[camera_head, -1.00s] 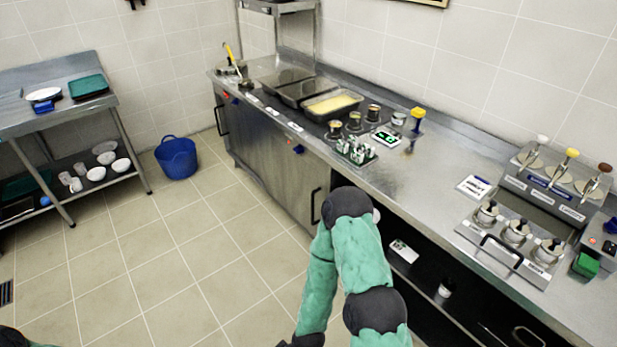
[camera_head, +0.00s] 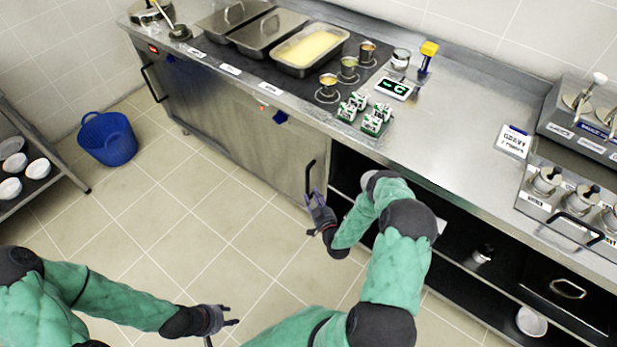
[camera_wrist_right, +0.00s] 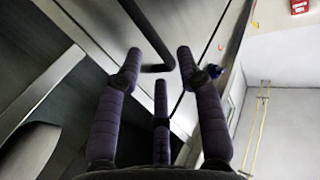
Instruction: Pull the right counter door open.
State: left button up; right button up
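The right counter door (camera_head: 262,150) is a steel panel that looks shut, with a black vertical bar handle (camera_head: 309,178) near its right edge. My right gripper (camera_head: 317,197) is at the lower part of this handle in the head view. In the right wrist view its fingers (camera_wrist_right: 160,75) are spread apart, and the dark handle bar (camera_wrist_right: 147,35) reaches down between them; I see no finger closed around it. Whether any finger touches the bar cannot be told. My left gripper (camera_head: 232,315) is open and empty above the floor, well away from the door.
The left counter door has its own black handle (camera_head: 152,84). Open dark shelves (camera_head: 455,245) lie right of the right door. A blue bucket (camera_head: 107,139) stands on the floor at left. The tiled floor (camera_head: 215,215) before the door is clear. Pans and small pots stand on the counter.

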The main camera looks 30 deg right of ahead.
aim_at(308, 175)
jog(key=w+d+b, duration=0.3)
jog(key=w+b, duration=0.1)
jog(key=w, duration=0.6)
jog(key=shift+d+r+t, duration=0.35)
jog(key=shift+t, duration=0.05)
grip_shut()
